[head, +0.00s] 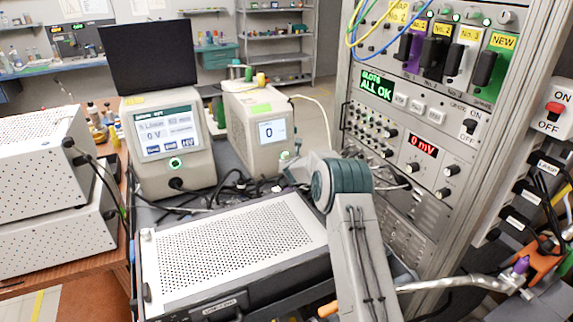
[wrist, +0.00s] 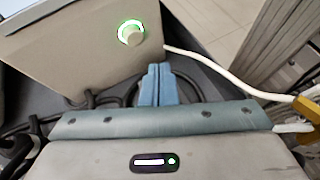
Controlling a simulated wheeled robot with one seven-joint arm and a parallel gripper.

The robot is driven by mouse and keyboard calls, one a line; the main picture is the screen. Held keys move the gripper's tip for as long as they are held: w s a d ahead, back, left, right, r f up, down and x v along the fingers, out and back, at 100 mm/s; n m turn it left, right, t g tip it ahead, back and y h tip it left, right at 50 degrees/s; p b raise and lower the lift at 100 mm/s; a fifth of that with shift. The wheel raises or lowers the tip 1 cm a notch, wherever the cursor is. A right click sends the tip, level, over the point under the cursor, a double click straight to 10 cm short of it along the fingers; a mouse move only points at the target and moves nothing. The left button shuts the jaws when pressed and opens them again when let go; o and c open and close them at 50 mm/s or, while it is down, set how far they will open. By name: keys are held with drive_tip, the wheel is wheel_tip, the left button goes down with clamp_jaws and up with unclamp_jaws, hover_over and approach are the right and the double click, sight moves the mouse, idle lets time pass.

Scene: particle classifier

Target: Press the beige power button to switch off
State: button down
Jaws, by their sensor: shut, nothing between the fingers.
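The beige power button (wrist: 130,33) is a round knob with a lit green ring on the front of a beige-grey box (wrist: 70,45). My gripper (wrist: 157,70) shows as two blue fingers pressed together, with nothing between them. In the wrist view its tips are below and right of the button, apart from it in the picture. In the head view the box with a small display reading 0 (head: 244,130) appears to be the same one. There my arm (head: 345,190) reaches toward its lower right corner, and my fingers cannot be made out.
A larger beige instrument (head: 165,150) with a screen and another green-lit button stands to the left. A perforated metal case (head: 235,240) lies in front. The instrument rack (head: 430,130) stands close on the right. A white cable (wrist: 215,65) runs right of the button, with dark cables around my fingers.

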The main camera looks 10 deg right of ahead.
drive_tip(key=shift+s+d+f+b, duration=0.1)
drive_tip(key=shift+s+d+b, duration=0.05)
drive_tip(key=shift+s+b, duration=0.35)
drive_tip(key=shift+s+d+f+b, duration=0.15)
drive_tip(key=shift+s+b, duration=0.15)
drive_tip(key=shift+b, duration=0.3)
drive_tip(key=shift+s+r, duration=0.2)
